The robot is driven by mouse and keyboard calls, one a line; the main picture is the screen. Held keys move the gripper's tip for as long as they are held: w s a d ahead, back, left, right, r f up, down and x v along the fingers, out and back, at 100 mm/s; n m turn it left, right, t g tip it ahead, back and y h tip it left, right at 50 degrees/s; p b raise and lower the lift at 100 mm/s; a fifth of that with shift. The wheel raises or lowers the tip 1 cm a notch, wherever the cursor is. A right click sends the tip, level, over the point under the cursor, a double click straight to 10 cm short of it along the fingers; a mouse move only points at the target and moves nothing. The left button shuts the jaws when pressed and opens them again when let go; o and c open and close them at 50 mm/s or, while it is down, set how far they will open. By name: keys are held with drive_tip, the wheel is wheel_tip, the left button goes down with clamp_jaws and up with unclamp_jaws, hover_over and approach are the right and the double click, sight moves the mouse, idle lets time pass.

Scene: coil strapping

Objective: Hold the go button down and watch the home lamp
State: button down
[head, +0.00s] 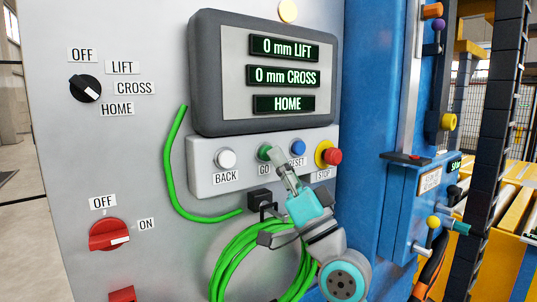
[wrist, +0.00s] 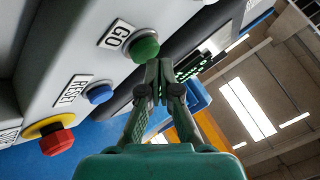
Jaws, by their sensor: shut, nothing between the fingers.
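The green GO button (head: 264,152) sits on the grey button box below the display. In the wrist view the GO button (wrist: 144,47) stands out beside its label. My gripper (head: 277,157) is shut and empty, its fingertips close to the button's right edge. In the wrist view the fingertips (wrist: 158,68) overlap the button's edge; I cannot tell whether they touch it or whether it is pressed in. The display's lowest window, HOME (head: 284,103), is lit green. A pale round lamp (head: 288,11) without a visible label sits above the display.
BACK (head: 226,159), RESET (head: 298,148) and red STOP (head: 333,156) buttons flank GO. The selector knob (head: 86,89) appears to point toward HOME. The red switch (head: 109,235) points toward ON. A green hose coil (head: 232,262) hangs below. The upper windows read 0 mm.

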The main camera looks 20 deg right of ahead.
drive_tip(key=shift+s+d, duration=0.1)
drive_tip(key=shift+s, duration=0.3)
drive_tip(key=s, duration=0.1)
drive_tip(key=s+d, duration=0.1)
drive_tip(key=s, duration=0.2)
drive_tip(key=shift+s+d, duration=0.25)
drive_tip(key=shift+s, duration=0.1)
idle(0.4)
